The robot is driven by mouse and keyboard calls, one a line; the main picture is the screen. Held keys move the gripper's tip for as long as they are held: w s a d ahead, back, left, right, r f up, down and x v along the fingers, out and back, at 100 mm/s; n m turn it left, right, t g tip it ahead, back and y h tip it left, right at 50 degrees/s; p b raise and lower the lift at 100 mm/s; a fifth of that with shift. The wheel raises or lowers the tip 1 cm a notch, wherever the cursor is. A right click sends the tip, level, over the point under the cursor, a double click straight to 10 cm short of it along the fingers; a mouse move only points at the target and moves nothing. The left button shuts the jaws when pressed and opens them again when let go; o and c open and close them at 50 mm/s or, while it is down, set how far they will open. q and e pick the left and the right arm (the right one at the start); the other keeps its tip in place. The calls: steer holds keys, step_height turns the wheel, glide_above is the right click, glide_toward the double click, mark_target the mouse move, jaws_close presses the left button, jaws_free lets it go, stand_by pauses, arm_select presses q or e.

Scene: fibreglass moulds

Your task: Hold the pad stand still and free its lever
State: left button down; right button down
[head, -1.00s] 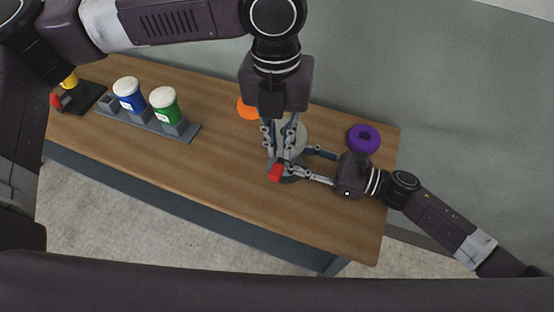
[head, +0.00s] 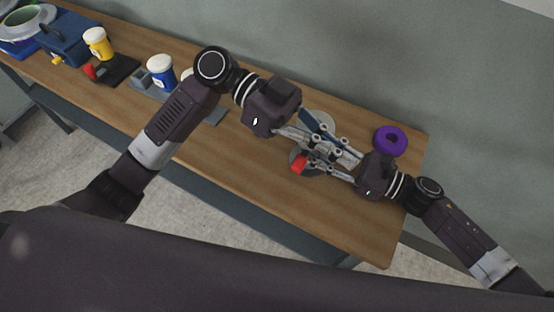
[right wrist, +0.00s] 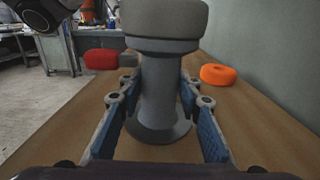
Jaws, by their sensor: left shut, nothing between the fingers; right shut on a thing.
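The pad stand has a light grey pad (right wrist: 163,22), a grey column and a round dark base (right wrist: 158,135); it stands upright on the bench. My right gripper (right wrist: 158,88) is shut on the column, one finger on each side. The red lever end (head: 299,164) shows at the stand's front left in the head view, and a red block (right wrist: 102,59) shows left of the column in the right wrist view. My left gripper (head: 322,140) is shut and empty, in front of the stand in the head view, its fingers overlapping the right fingers. Whether it touches the stand is unclear.
Blue (head: 160,70) and yellow (head: 97,43) bottles stand to the left; a green one is mostly hidden by my left arm. The bench front is clear.

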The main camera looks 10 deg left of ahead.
arm_select(q)
steer(key=a+f+n+t, duration=0.4)
steer(key=a+n, duration=0.4)
steer(key=a+f+n+t+h, duration=0.1)
steer(key=a+f+n+t, duration=0.4)
steer(key=a+n, duration=0.3)
steer(key=w+a+f+n+t, duration=0.1)
steer(key=a+f+n+t, duration=0.4)
steer(key=a+n, duration=0.3)
steer(key=shift+a+f+n+h, duration=0.1)
steer(key=shift+a+n+h, duration=0.25)
steer(key=shift+n, duration=0.65)
steer(key=shift+w, duration=0.1)
steer(key=shift+d, duration=0.1)
glide_toward(296, 158)
steer(key=w, duration=0.1)
steer(key=w+d, duration=0.1)
steer(key=w, duration=0.1)
steer(key=w+f, duration=0.1)
steer(key=shift+w+d, duration=0.25)
steer(key=shift+d, duration=0.15)
steer(key=shift+s+d+f, duration=0.1)
steer(key=shift+s+d, duration=0.1)
steer(key=shift+d, duration=0.3)
steer(key=shift+s+d, duration=0.25)
steer(key=shift+d, duration=0.3)
steer(key=shift+s+d, duration=0.2)
steer(key=shift+d, duration=0.4)
steer(key=shift+s+d, duration=0.1)
